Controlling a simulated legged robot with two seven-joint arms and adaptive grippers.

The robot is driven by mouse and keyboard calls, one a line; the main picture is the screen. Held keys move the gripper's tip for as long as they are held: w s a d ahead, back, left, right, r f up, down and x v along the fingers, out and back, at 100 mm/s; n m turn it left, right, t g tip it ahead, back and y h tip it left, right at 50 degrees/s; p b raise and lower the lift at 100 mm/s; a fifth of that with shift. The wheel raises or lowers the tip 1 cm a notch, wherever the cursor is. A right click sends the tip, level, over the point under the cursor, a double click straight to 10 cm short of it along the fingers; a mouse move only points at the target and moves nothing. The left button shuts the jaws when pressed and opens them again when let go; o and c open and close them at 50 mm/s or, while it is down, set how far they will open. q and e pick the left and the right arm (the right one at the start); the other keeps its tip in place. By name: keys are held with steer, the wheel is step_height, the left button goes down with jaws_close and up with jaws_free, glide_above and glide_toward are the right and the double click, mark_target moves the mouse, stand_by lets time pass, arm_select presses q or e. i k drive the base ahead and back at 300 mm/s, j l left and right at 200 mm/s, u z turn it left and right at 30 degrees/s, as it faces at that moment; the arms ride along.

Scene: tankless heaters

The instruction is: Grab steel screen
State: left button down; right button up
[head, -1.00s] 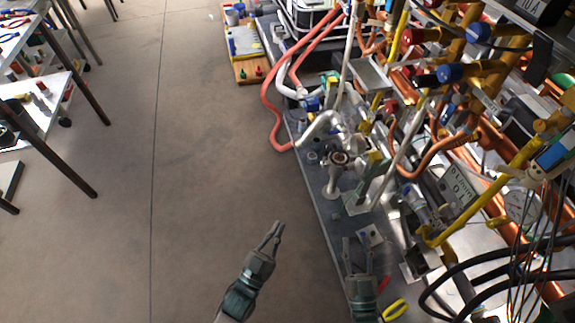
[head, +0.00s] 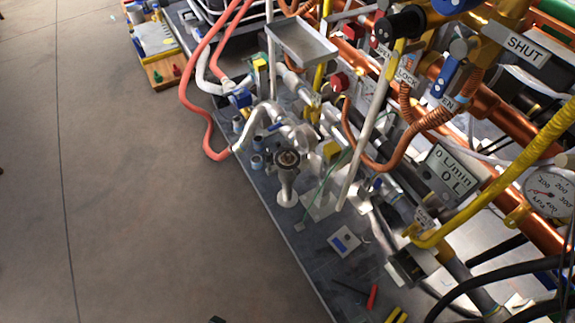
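I cannot pick out the steel screen for certain. A round dark metal piece (head: 287,159) with a ringed top sits on a pale flared stand (head: 287,190) on the grey bench. It may be the screen, but its surface is too small to tell. Of my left gripper, only a dark tip (head: 216,320) shows at the bottom edge, over the floor and well apart from that piece. Whether it is open is hidden. My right gripper is out of view.
The dark grey bench (head: 305,262) carries a small white-and-blue card (head: 344,241) and a red-handled tool (head: 372,297). A red hose (head: 208,130) hangs over its left edge. Copper and yellow pipes crowd the right. A metal tray (head: 302,42) stands behind. The floor at left is clear.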

mark_target(288, 158)
steer(key=i+j, duration=0.2)
steer(key=j, duration=0.15)
steer(key=i+j, duration=0.45)
steer(key=j, duration=0.2)
steer(key=i+j+z, duration=0.1)
steer(key=z, duration=0.4)
steer(key=i+j+z, duration=0.1)
steer(key=z, duration=0.4)
steer(key=j+z, duration=0.3)
steer(key=z, duration=0.2)
steer(key=i+z, duration=0.35)
steer(key=i+l, duration=0.05)
steer(key=i, duration=0.05)
